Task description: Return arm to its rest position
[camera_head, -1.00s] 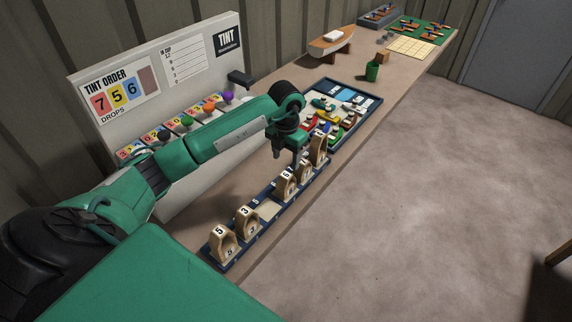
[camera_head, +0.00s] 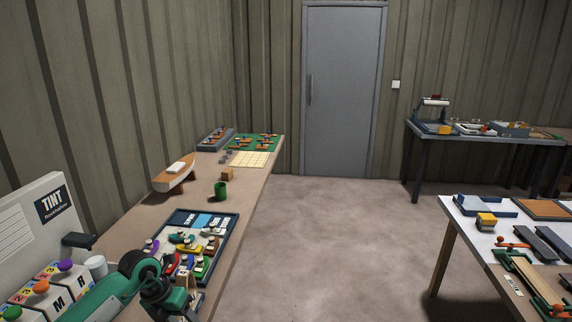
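My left arm comes in at the bottom left, green with black joints. My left gripper (camera_head: 184,306) shows at the bottom edge, just in front of the tray of small boats, and points downward. Its fingertips are cut off or too small to tell whether they are open. My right arm and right gripper are out of the frame.
A white-topped table (camera_head: 478,238) stands right. The floor between is clear.

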